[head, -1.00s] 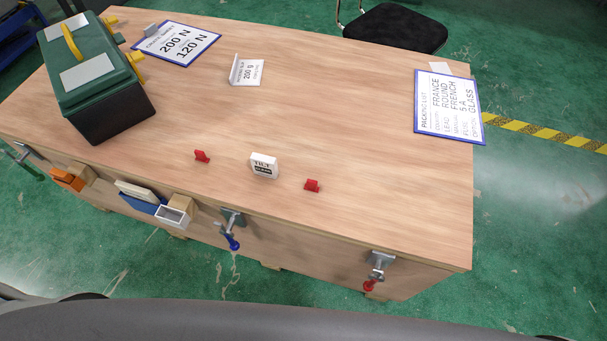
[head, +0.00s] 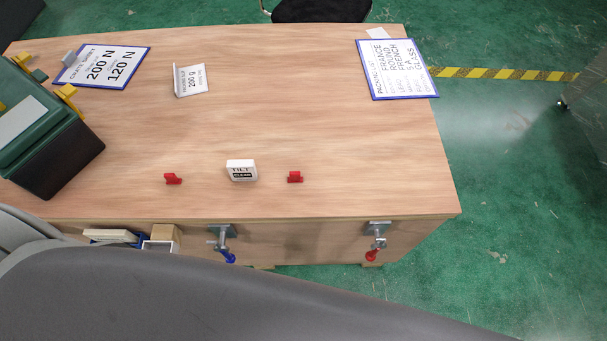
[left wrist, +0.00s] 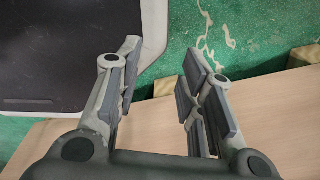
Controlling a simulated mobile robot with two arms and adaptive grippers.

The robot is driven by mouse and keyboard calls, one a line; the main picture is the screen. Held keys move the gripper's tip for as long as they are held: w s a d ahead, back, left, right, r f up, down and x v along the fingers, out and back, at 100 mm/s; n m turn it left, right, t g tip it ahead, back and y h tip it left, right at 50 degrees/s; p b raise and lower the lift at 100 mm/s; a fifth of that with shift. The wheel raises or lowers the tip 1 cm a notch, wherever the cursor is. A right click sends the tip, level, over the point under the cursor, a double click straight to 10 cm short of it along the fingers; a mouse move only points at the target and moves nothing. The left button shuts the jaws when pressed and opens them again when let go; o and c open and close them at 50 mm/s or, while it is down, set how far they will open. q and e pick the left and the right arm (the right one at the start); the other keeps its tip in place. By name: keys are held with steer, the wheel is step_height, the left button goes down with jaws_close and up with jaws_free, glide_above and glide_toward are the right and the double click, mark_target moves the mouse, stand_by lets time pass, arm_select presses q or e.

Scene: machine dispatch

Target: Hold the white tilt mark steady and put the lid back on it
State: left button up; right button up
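The white tilt mark (head: 241,170), a small block with "TILT" and a dark label on its front, stands upright near the front middle of the wooden crate top (head: 330,140). I cannot make out a separate lid for it. Small red pieces lie on either side, one to the left (head: 173,179) and one to the right (head: 295,177), both apart from it. My left gripper (left wrist: 155,95) shows in the left wrist view with its fingers apart and nothing between them, above the crate's edge. Neither gripper shows in the head view.
A green toolbox (head: 45,140) stands at the left. A "200 N" board (head: 100,67), a "200 g" card (head: 190,80) and a packing list (head: 397,69) lie toward the back. Blue-handled (head: 224,240) and red-handled (head: 376,240) clamps sit on the front edge.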

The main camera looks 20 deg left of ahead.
arm_select(q)
steer(key=w+d+r+t+b, duration=0.1)
steer(key=w+d+r+b, duration=0.15)
steer(key=w+r, duration=1.35)
step_height(320, 180, up, 23)
steer(key=w+t, duration=0.2)
steer(key=w+d+r+m+h, duration=0.1)
steer(key=w+d+m, duration=0.2)
steer(key=w+d, duration=0.1)
steer(key=w+d+r+m+g+h, duration=0.1)
steer(key=w+d+r+m+h, duration=0.1)
steer(key=d, duration=0.5)
steer(key=w+d+r+m+h, duration=0.1)
steer(key=w+d+r+m, duration=0.1)
steer(key=w+d, duration=0.3)
steer(key=shift+w+d+r+m+h+b, duration=0.25)
steer(key=shift+w+d+m+h+b, duration=0.1)
steer(key=shift+m, duration=0.45)
steer(key=shift+w+d+r+m+g, duration=0.1)
steer(key=shift+w+r+m+g, duration=0.1)
steer(key=shift+w+m+g, duration=0.15)
steer(key=w+m+y, duration=0.1)
steer(key=m, duration=0.1)
step_height(320, 180, up, 5)
steer(key=m+g+y, duration=0.1)
steer(key=g+y, duration=0.1)
steer(key=y, duration=0.2)
glide_above(294, 173)
steer(key=shift+f, duration=0.1)
steer(key=shift+f, duration=2.85)
